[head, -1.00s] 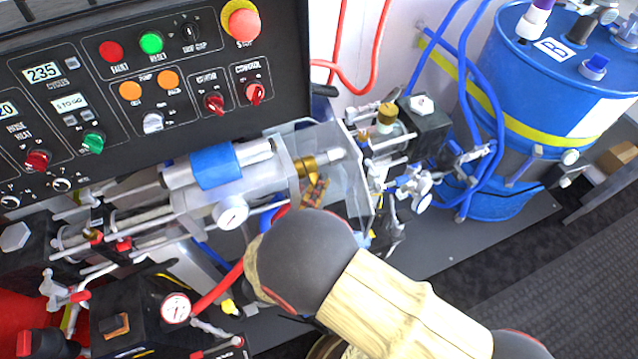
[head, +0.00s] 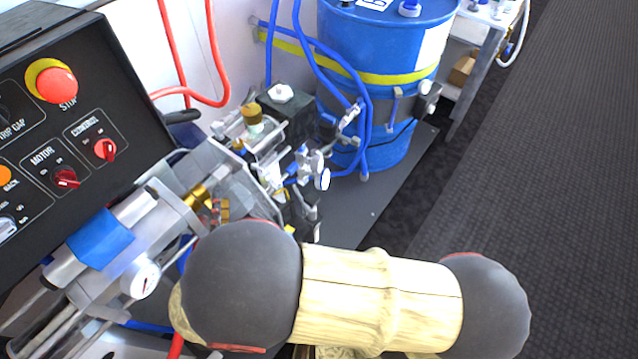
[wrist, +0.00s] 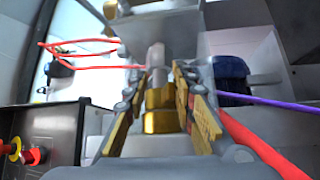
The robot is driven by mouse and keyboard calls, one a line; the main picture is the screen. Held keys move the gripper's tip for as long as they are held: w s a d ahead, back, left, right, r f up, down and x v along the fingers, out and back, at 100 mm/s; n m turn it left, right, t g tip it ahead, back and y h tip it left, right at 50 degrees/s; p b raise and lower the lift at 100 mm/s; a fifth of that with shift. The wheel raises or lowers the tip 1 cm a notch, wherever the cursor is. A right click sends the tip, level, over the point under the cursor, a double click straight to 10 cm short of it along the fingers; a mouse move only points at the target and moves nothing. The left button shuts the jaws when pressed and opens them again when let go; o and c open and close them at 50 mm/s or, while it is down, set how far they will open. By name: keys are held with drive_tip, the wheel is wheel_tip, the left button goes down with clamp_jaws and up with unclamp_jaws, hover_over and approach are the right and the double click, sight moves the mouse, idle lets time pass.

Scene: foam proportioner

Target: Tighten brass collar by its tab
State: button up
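The brass collar (head: 197,197) sits on a grey shaft in the clear-guarded pump section, left of centre in the head view. In the wrist view the brass collar (wrist: 160,112) shows in the middle, below the grey shaft end. My gripper (wrist: 162,98) has its tan-padded fingers apart, one on each side of the collar in this view. A gap shows between pads and brass, and I cannot tell whether anything touches. In the head view my gripper (head: 219,208) is mostly hidden behind my arm. I cannot make out the collar's tab.
A black control panel (head: 75,130) with a red stop button (head: 56,84) stands at the left. A pressure gauge (head: 140,278) and blue sleeve (head: 100,238) lie near the collar. Red hoses (head: 215,100) rise behind. A blue drum (head: 385,50) stands beyond. Open floor (head: 540,180) is at right.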

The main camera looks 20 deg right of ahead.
wheel_tip(320, 180, up, 2)
drive_tip(key=shift+r+n+g+p, duration=0.1)
drive_tip(key=shift+n+g+p, duration=0.45)
drive_tip(key=shift+n+g, duration=0.55)
drive_tip(key=r+n+g+p, duration=0.1)
drive_tip(key=p, duration=0.2)
drive_tip(key=shift+w+y, duration=0.1)
drive_tip(key=shift+y, duration=0.2)
drive_tip(key=p+v, duration=0.3)
drive_tip(key=v, duration=0.5)
drive_tip(key=s+d+f+m+g+h, duration=0.2)
drive_tip(key=s+d+m+g, duration=0.1)
drive_tip(key=s+d+g, duration=0.8)
drive_tip(key=w+d+r+m+y, duration=0.1)
drive_tip(key=d+r+m+y, duration=0.2)
drive_tip(key=d+r+m, duration=0.2)
drive_tip(key=w+d+r+m+y+b, duration=0.1)
drive_tip(key=d+r+m+y, duration=0.3)
drive_tip(key=r, duration=0.6)
drive_tip(key=shift+w+d+r+m, duration=0.4)
drive_tip(key=shift+w+d+m, duration=0.4)
drive_tip(key=shift+d+m, duration=0.45)
drive_tip(key=shift+a, duration=0.1)
